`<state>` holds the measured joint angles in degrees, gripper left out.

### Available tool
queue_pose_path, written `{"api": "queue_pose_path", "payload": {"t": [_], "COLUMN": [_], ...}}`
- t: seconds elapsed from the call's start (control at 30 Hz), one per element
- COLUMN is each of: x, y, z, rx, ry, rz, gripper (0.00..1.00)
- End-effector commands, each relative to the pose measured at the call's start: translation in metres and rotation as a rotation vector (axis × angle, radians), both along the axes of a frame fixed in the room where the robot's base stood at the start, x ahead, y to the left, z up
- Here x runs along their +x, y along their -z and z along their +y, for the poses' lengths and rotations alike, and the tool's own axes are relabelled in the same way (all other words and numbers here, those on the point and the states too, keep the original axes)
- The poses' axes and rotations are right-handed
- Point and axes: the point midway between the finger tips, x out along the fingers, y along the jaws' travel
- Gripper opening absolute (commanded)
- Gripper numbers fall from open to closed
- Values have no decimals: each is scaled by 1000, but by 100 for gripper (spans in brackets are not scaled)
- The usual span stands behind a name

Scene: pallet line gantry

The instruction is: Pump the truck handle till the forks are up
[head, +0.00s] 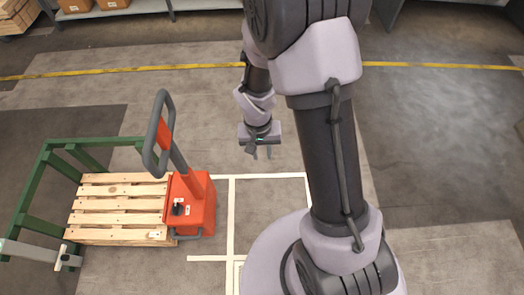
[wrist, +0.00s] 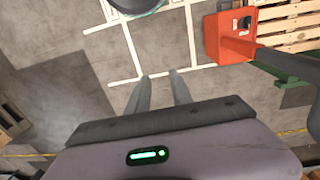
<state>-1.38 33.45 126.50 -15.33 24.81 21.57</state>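The pallet truck (head: 197,205) is orange-red and stands at the left in the head view. Its grey loop handle (head: 152,135) rises from a tilted tiller above the body. The truck body also shows at the upper right in the wrist view (wrist: 228,42), with the dark handle (wrist: 290,60) running off the right edge. The forks are hidden under the wooden pallet (head: 105,205). My gripper (head: 262,155) hangs in the air to the right of the handle, apart from it. In the wrist view its two fingers (wrist: 160,80) are spread with nothing between them.
A green frame (head: 40,165) stands around the pallet's far and left sides. White floor lines (head: 232,215) mark boxes right of the truck. A grey bracket (head: 40,252) shows at the lower left. Shelving with cartons (head: 75,5) stands at the back. The floor between gripper and truck is clear.

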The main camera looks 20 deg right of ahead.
Motion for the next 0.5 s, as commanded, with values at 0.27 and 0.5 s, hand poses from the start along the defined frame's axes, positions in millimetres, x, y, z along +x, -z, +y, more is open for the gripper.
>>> {"api": "queue_pose_path", "payload": {"t": [0.27, 0.5], "x": [0, 0], "y": [0, 0], "z": [0, 0], "rx": [0, 0], "ry": [0, 0], "rz": [0, 0], "gripper": [0, 0]}}
